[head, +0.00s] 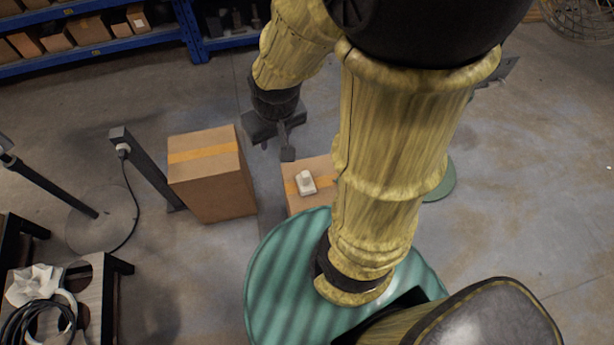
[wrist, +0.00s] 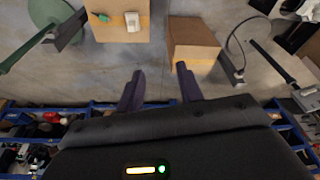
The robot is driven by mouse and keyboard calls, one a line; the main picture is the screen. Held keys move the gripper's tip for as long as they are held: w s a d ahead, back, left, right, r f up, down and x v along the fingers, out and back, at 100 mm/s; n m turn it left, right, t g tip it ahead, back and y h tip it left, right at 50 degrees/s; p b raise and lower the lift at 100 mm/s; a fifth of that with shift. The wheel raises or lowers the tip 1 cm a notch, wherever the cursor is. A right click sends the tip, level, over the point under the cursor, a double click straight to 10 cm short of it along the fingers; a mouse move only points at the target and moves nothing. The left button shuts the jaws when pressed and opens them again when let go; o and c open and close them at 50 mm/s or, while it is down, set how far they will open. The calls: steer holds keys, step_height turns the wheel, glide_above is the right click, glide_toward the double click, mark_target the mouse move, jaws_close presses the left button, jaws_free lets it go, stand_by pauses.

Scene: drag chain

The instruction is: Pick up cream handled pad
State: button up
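The cream handled pad (head: 306,184) is a small pale block with a raised handle. It lies on top of a low cardboard box (head: 294,203) with an orange tape strip. In the wrist view the pad (wrist: 133,22) is near the top edge, on the box top (wrist: 116,33). My gripper (head: 276,146) is in the air beyond and to the left of the pad in the head view, apart from it. In the wrist view my gripper (wrist: 160,88) has its two dark fingers spread with nothing between them.
A small green object (wrist: 99,17) lies beside the pad on the box. A taller taped cardboard box (head: 212,177) stands to the left in the head view. Blue shelving (head: 160,39) with boxes is at the back. A dark post (head: 146,166) with a cable stands further left.

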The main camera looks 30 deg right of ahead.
steer(key=shift+s+a, duration=0.15)
steer(key=o, duration=0.3)
steer(key=shift+s, duration=0.2)
steer(key=shift+o, duration=0.5)
steer(key=w+d+f+b, duration=0.2)
steer(key=f+b, duration=0.1)
steer(key=f, duration=0.2)
steer(key=w+d+f+m+b, duration=0.1)
steer(key=w+d+f+b, duration=0.1)
steer(key=f+b, duration=0.2)
steer(key=w+d+f+b, duration=0.2)
steer(key=f+b, duration=0.1)
steer(key=f, duration=0.4)
steer(key=shift+w+d+f, duration=0.25)
steer(key=shift+f, duration=0.15)
steer(key=m+g+b, duration=0.1)
steer(key=b, duration=0.6)
glide_above(306, 174)
steer(key=s, duration=0.2)
step_height(306, 174, down, 15)
steer(key=shift+s+a+r, duration=0.1)
steer(key=shift+r, duration=0.05)
steer(key=f, duration=0.4)
steer(key=w+f+b, duration=0.1)
steer(key=f, duration=0.6)
steer(key=shift+w+f+b, duration=0.35)
steer(key=shift+f, duration=0.2)
